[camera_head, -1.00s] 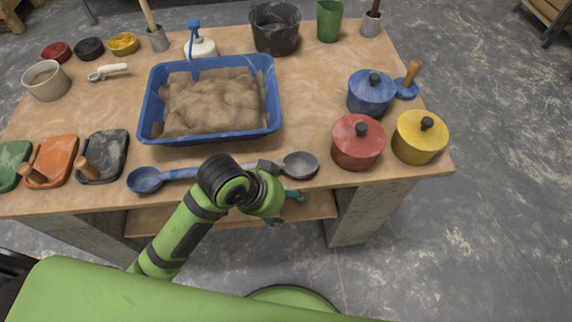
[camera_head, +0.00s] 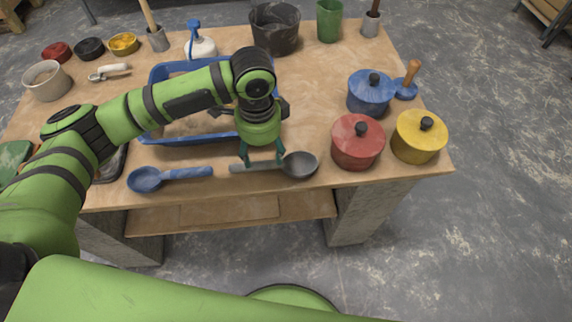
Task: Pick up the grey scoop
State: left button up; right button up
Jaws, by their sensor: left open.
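The grey scoop (camera_head: 301,165) lies on the table near its front edge, with its bowl to the right and its handle pointing left. My left gripper (camera_head: 262,162) is open right at the scoop's handle, just left of the bowl. Its green fingers point down and hide part of the handle. I cannot tell whether they touch it. My right gripper is not in view.
A blue scoop (camera_head: 147,180) lies just left of the grey one. A blue tub (camera_head: 156,85) of mortar stands behind, partly hidden by my left arm. Red (camera_head: 357,150), yellow (camera_head: 419,140) and blue (camera_head: 371,97) lidded pots stand on the right.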

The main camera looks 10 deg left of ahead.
aim_at(263, 165)
pick_arm(q)
jog(key=f, duration=0.3)
jog(key=f+p, duration=0.1)
jog(key=f, duration=0.2)
jog(key=shift+s+a+f, duration=0.1)
jog(key=shift+s+a, duration=0.05)
jog(key=shift+a, duration=0.05)
grip_shut()
